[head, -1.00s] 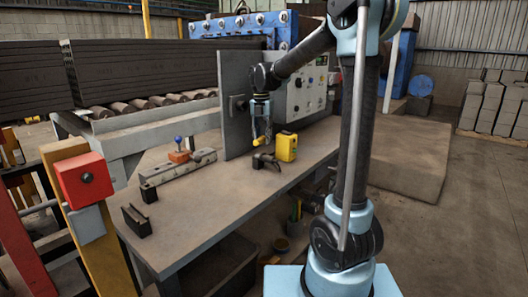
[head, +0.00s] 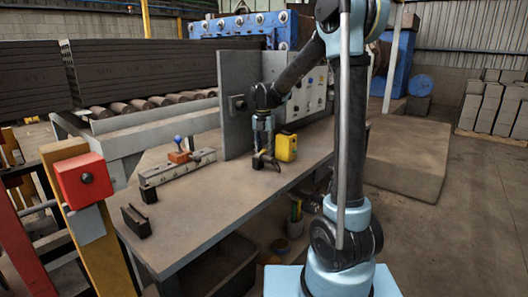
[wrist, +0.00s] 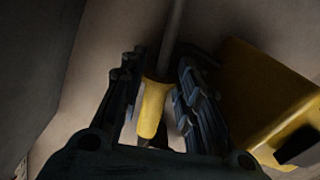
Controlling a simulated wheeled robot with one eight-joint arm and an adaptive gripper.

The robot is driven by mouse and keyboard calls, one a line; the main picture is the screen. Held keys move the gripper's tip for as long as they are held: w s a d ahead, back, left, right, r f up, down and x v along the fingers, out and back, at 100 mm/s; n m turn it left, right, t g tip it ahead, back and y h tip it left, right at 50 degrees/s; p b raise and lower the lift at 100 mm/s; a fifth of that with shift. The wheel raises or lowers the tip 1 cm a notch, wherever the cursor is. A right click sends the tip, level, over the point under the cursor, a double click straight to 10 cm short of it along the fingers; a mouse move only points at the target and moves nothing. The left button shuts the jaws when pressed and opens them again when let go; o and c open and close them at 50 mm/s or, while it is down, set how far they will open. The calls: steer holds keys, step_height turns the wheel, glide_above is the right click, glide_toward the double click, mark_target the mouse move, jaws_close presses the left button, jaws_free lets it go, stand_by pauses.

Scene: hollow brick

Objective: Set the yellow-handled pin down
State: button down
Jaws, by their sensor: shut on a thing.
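The yellow-handled pin (wrist: 153,104) is between the fingers of my gripper (wrist: 155,90) in the wrist view. Its yellow handle is toward the palm and its grey shaft runs away over the table surface. In the head view my gripper (head: 263,152) is shut on the pin, low over the bench (head: 225,205), just left of a yellow box. The pin is mostly hidden there by the fingers and a small black object. I cannot tell whether the pin touches the bench top.
The yellow box (head: 286,147) stands close to the right of my gripper; it also shows in the wrist view (wrist: 262,95). A grey upright plate (head: 237,100) stands behind. A metal bar fixture (head: 178,168) and black bracket (head: 136,221) lie to the left. The front bench is clear.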

steer(key=shift+f, duration=0.2)
steer(key=c, duration=1.2)
jaws_free()
